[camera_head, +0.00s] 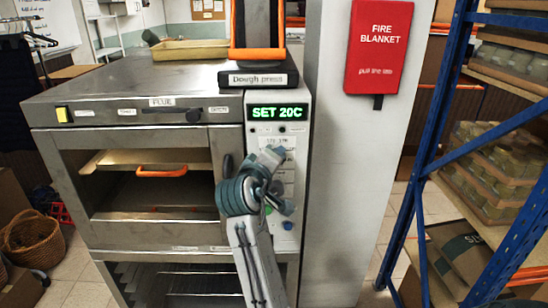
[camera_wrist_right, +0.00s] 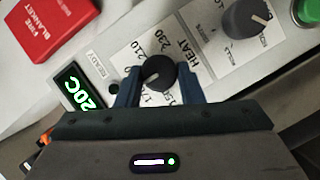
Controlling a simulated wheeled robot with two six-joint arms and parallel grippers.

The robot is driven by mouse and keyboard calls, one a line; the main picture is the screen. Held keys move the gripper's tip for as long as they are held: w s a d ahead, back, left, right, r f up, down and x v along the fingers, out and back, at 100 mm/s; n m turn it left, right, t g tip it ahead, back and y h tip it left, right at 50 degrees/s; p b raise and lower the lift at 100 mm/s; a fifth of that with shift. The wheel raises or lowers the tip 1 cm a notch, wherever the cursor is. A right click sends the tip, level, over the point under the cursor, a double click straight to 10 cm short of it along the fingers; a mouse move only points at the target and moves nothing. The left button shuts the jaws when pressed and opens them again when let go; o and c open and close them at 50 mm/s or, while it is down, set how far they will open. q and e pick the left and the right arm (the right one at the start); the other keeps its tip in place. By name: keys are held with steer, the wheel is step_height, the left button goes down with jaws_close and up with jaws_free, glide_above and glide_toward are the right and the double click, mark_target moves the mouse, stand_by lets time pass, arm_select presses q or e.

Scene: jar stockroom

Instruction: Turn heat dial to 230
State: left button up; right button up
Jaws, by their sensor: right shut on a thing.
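The heat dial (camera_wrist_right: 158,72) is a round black knob on a white scale plate marked HEAT, with numbers such as 170 and 210 around it. My right gripper (camera_wrist_right: 160,78) has its two blue fingers on either side of the knob and is shut on it. A light pointer line on the knob faces the lower left of the wrist view. The green display (camera_head: 278,112) above the panel reads SET 20C. In the head view my right arm covers the heat dial. My left gripper is in neither view.
A second black knob (camera_wrist_right: 243,17) and a green button (camera_wrist_right: 308,10) sit farther along the panel. The oven (camera_head: 150,140) stands left, with an orange-handled tray (camera_head: 162,172) inside. A red fire blanket pouch (camera_head: 378,45) hangs on the pillar. A blue rack (camera_head: 435,120) stands right.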

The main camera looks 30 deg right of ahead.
steer(key=shift+s+d+m+t+y, duration=0.2)
steer(key=shift+m+t+y, duration=0.65)
steer(key=shift+m+y, duration=1.4)
steer(key=shift+s+d+m+t+y, duration=0.2)
steer(key=shift+m+t+y, duration=0.75)
steer(key=shift+m, duration=2.55)
steer(key=shift+s+d+m+t+y, duration=0.2)
steer(key=shift+m+t+y, duration=0.6)
steer(key=shift+m+y, duration=1.5)
steer(key=shift+w+m+h, duration=0.15)
steer(key=shift+m+h, duration=0.45)
steer(key=shift+m, duration=0.05)
steer(key=o, duration=1)
